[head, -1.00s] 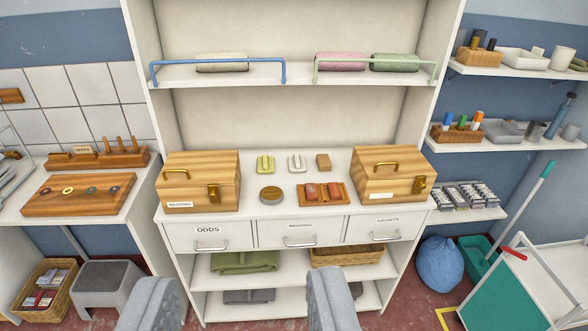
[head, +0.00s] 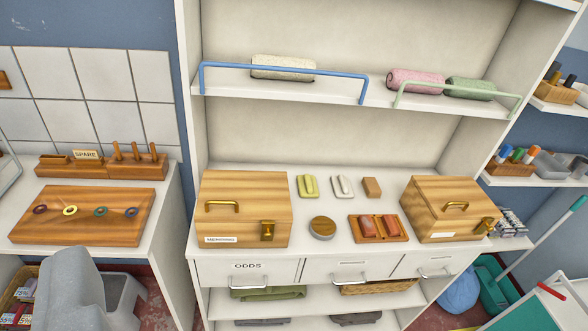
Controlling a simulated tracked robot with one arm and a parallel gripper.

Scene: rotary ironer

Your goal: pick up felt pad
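My gripper shows in the head view only as one grey finger (head: 70,290) at the lower left. Nothing touches its visible sides, the other finger is out of frame, and I see nothing held. I cannot pick out a thing that is surely the felt pad. A wooden tray (head: 379,239) holds two reddish pieces. The closed boxes and drawers hide their contents.
Wooden boxes stand left (head: 244,207) and right (head: 448,209) on the counter. A drawer labelled ODDS (head: 247,267) is below. Rails (head: 284,67) front the upper shelf with rolled cloths. A side table (head: 166,214) holds a ring board (head: 85,215).

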